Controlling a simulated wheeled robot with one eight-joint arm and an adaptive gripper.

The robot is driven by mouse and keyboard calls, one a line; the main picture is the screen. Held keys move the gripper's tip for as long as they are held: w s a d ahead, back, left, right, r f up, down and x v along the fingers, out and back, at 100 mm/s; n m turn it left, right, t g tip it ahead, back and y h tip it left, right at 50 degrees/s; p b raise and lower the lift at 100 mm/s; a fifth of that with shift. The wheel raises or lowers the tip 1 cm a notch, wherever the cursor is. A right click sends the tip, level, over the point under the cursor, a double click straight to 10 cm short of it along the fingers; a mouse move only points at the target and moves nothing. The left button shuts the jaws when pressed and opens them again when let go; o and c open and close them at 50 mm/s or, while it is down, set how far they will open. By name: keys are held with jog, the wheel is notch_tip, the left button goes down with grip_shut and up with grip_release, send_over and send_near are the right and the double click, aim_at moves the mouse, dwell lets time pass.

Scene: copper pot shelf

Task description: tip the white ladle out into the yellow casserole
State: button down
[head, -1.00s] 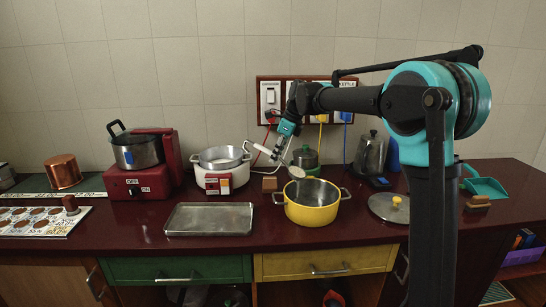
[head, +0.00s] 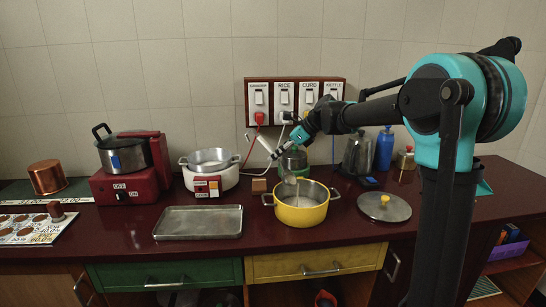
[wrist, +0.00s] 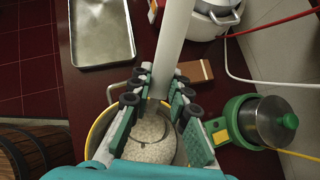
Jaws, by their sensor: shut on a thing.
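The yellow casserole (head: 300,214) stands on the dark red counter with its lid off. My gripper (head: 283,146) is above and behind it, shut on the white ladle (head: 263,144). The handle sticks out up and left from my fingers. The ladle's bowl end hangs over the casserole's opening and looks steeply tilted. In the wrist view, the white handle (wrist: 173,50) runs between the fingers (wrist: 158,104). Pale grainy stuff shows below them, within the casserole's yellow rim (wrist: 97,130); I cannot tell how much lies in the ladle and how much in the casserole.
A white rice cooker (head: 211,173) and a metal tray (head: 199,222) stand to the left. A small brown block (head: 259,186) and a green-based pot (head: 293,161) are close behind the casserole. Cords hang from the switch panel (head: 294,95).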

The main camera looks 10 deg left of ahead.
jog(key=s+d+t+y, duration=0.2)
jog(key=d+y, duration=1.2)
jog(key=d, duration=0.1)
jog(key=shift+r, duration=0.15)
dwell(2.1)
jog(key=shift+s+d, duration=0.1)
jog(key=shift+d, duration=0.05)
jog(key=shift+s+d, duration=0.1)
jog(key=shift+d, duration=0.05)
dwell(1.1)
jog(key=w+a+f+g+h, duration=0.1)
jog(key=a+h, duration=1)
jog(key=a, duration=0.1)
jog(key=w+a+f+g+h, duration=0.1)
jog(key=w+a+g+h, duration=0.1)
jog(key=a+h, duration=0.9)
jog(key=shift+w+a+f+h, duration=0.25)
jog(key=shift+w+a+h, duration=0.1)
jog(key=shift+h, duration=0.15)
